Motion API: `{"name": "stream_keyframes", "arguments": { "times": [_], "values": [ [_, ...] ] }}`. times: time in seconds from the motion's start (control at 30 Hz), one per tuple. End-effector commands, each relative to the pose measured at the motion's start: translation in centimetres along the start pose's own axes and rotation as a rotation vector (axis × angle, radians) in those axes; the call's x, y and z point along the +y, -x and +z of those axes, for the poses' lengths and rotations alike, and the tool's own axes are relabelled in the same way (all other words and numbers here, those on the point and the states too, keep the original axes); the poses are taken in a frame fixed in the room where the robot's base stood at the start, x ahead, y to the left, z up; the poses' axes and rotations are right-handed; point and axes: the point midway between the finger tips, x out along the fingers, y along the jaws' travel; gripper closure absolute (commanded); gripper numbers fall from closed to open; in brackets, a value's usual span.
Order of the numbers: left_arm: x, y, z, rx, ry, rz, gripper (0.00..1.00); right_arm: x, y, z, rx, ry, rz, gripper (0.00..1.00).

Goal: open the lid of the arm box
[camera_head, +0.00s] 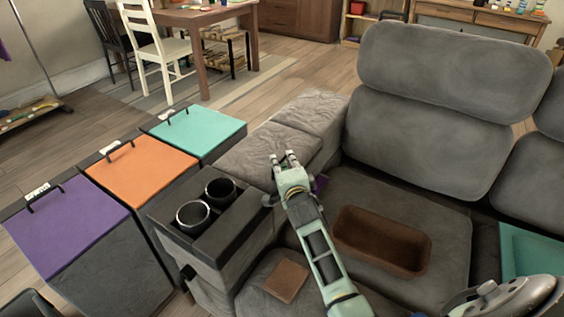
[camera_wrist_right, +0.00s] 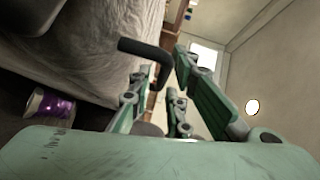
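The arm box is the couch's grey armrest, with a padded grey lid (camera_head: 262,143) on top that looks closed. The padded grey side also fills the upper left of the right wrist view (camera_wrist_right: 85,50). My right gripper (camera_head: 284,156) is at the lid's near right edge in the head view, its fingertips apart. In the right wrist view, a black bent handle (camera_wrist_right: 143,48) reaches in between the spread fingers (camera_wrist_right: 162,72). I cannot tell whether they touch it. My left gripper is not in view.
A cup holder block (camera_head: 222,232) adjoins the armrest. Bins with purple (camera_head: 65,225), orange (camera_head: 141,168) and teal (camera_head: 200,130) lids stand left. A brown tray (camera_head: 385,258) and brown square (camera_head: 286,281) lie on the couch. A purple item (camera_wrist_right: 58,106) is beside the armrest.

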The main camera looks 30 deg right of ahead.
Motion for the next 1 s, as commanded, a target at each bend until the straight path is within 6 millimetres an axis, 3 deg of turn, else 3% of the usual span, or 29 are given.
{"name": "stream_keyframes", "arguments": {
  "times": [0.13,0.43,0.63,1.0],
  "values": [
    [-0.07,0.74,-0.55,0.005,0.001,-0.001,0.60,0.00,-1.25,0.00,0.000,0.001,-0.001,0.83],
    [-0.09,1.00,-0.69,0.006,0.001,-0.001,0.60,0.00,-1.47,-0.02,0.000,0.001,0.001,0.83],
    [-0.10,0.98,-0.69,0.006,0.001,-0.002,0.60,0.01,-1.45,-0.02,0.000,0.001,0.001,1.00],
    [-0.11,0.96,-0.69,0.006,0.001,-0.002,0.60,0.06,-1.43,0.00,0.000,-0.001,0.002,1.00]
  ]
}}
